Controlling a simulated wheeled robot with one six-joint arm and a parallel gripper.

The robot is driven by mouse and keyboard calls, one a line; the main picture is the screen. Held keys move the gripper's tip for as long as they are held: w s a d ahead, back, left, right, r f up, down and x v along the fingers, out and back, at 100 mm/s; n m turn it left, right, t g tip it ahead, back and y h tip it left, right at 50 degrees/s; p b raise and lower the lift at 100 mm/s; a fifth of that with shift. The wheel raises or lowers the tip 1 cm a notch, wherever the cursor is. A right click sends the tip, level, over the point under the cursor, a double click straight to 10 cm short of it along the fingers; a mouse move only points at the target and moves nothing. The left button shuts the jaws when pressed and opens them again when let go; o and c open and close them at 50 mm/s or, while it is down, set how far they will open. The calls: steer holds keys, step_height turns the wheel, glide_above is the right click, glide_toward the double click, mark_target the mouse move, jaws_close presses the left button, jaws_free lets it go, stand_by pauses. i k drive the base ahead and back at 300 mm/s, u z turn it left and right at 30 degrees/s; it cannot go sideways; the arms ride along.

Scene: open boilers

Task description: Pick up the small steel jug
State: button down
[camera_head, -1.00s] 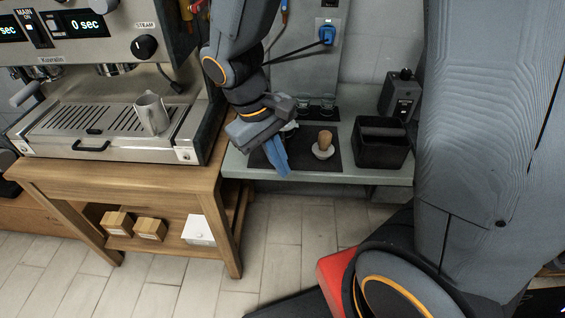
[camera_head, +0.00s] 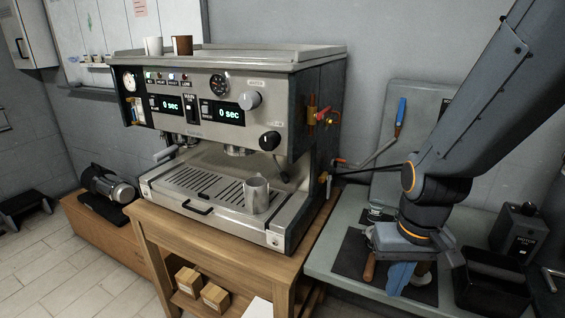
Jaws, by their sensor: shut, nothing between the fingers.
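The small steel jug (camera_head: 256,196) stands upright on the right part of the coffee machine's slotted drip tray (camera_head: 199,181). Its handle is hard to make out. My gripper (camera_head: 398,278) is over the grey side counter, well to the right of the jug and apart from it. It points down, shut and empty, with blue fingers. It partly hides a wooden-handled tool (camera_head: 369,268) behind it.
The espresso machine (camera_head: 230,100) stands on a wooden table (camera_head: 240,268), with cups on top. A black bin (camera_head: 492,287) and a small dark box (camera_head: 518,233) stand on the grey counter (camera_head: 340,241) at right. Pipes and taps (camera_head: 322,115) stick out from the machine's right side.

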mark_target(256, 188)
steer(key=u, duration=2.75)
steer(key=i, duration=1.25)
steer(key=z, duration=3.45)
